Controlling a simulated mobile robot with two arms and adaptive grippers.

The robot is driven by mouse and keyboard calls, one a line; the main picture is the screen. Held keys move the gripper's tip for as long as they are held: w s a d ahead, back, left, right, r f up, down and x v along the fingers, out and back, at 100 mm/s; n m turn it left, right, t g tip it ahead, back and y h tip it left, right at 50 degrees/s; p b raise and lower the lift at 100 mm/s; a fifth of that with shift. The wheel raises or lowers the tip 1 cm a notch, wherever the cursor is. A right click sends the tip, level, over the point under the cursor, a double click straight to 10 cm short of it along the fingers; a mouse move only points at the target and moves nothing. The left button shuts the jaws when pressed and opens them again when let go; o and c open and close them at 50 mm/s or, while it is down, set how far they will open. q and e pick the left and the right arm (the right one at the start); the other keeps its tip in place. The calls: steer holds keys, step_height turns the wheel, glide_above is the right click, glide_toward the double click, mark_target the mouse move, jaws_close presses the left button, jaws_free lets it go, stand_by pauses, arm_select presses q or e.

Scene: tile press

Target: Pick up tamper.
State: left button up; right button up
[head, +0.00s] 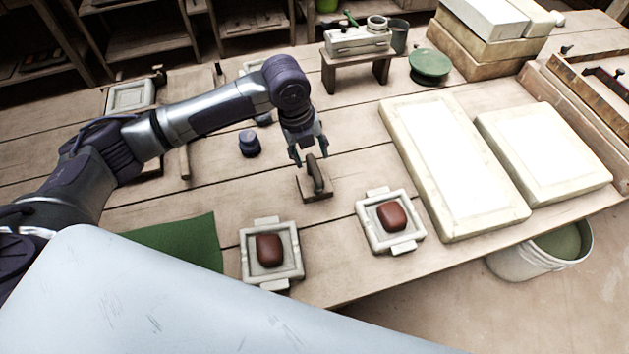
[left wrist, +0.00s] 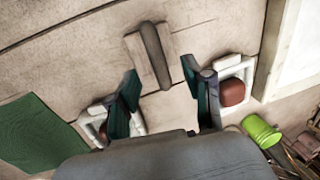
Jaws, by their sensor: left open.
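The tamper (head: 316,180) stands on the wooden table, a flat brown base with a dark upright handle on top. In the left wrist view the tamper (left wrist: 149,55) lies ahead of the fingertips, a little above the middle of the gap. My left gripper (head: 308,157) is open and points down just above and behind the tamper's handle; it looks empty. In the left wrist view its two dark green fingers (left wrist: 163,88) are spread apart. I cannot tell whether a finger touches the handle. My right gripper is not in view.
Two tile molds with reddish clay lumps, left (head: 269,250) and right (head: 391,216), sit near the front edge. A green mat (head: 172,243) lies left. Large pale slabs (head: 455,165) fill the right side. A dark blue knob-like object (head: 249,144) stands left of my gripper.

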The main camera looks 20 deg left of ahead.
mark_target(313, 165)
arm_select(q)
steer(key=shift+w+d+f+p, duration=0.1)
steer(key=shift+f, duration=0.9)
steer(key=shift+w+d+f+p, duration=0.1)
steer(key=shift+d+f+p, duration=0.05)
steer(key=shift+f, duration=0.8)
steer(key=shift+w+d+f+p, duration=0.1)
steer(key=shift+f, duration=0.9)
jaws_close()
steer(key=shift+r, duration=0.1)
